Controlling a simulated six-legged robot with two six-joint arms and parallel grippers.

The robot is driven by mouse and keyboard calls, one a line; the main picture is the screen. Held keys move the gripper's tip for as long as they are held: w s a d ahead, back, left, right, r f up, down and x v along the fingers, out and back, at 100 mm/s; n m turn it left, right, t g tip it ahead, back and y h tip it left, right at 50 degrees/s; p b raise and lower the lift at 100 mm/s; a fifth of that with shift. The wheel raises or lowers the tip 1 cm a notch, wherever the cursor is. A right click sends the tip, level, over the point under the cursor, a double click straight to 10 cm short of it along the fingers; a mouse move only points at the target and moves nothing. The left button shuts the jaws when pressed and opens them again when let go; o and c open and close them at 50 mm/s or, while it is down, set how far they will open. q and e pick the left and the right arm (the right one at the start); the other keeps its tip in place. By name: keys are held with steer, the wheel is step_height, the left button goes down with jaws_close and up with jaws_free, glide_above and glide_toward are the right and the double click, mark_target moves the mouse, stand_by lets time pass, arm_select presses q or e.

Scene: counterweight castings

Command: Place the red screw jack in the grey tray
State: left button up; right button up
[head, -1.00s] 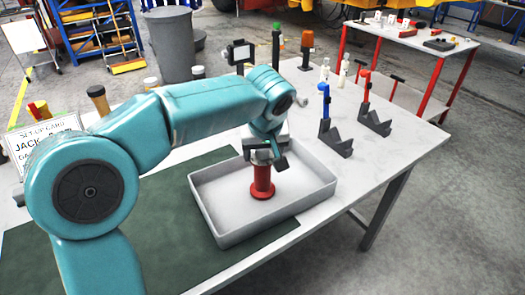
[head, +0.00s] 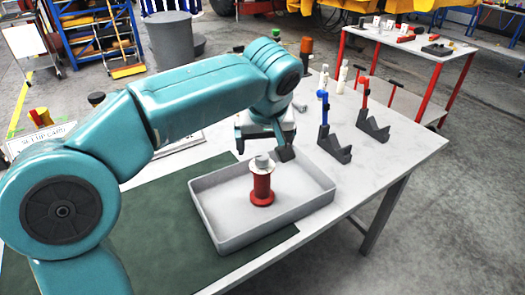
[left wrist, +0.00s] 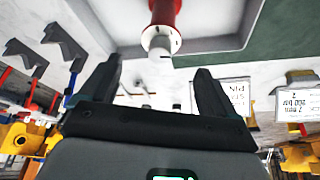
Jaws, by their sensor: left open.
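The red screw jack (head: 262,184) stands upright inside the grey tray (head: 240,237), on its floor, with its grey top showing. It also shows in the left wrist view (left wrist: 164,14), beyond my fingertips. My left gripper (head: 264,146) is open and empty, above and just behind the jack, apart from it. Its two spread fingers show in the left wrist view (left wrist: 155,80) with nothing between them. My right gripper is not in view.
The tray lies partly on a dark green mat (head: 165,225) on the table. Blue (head: 324,108) and red (head: 364,92) upright tools stand with dark V-shaped blocks (head: 335,145) to the right. A labelled card (head: 40,140) stands at left. The table's right front is clear.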

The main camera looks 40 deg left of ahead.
arm_select(q)
steer(key=v, duration=0.4)
steer(key=shift+d+r, duration=0.1)
steer(key=shift+r, duration=0.2)
steer(key=shift+s, duration=0.1)
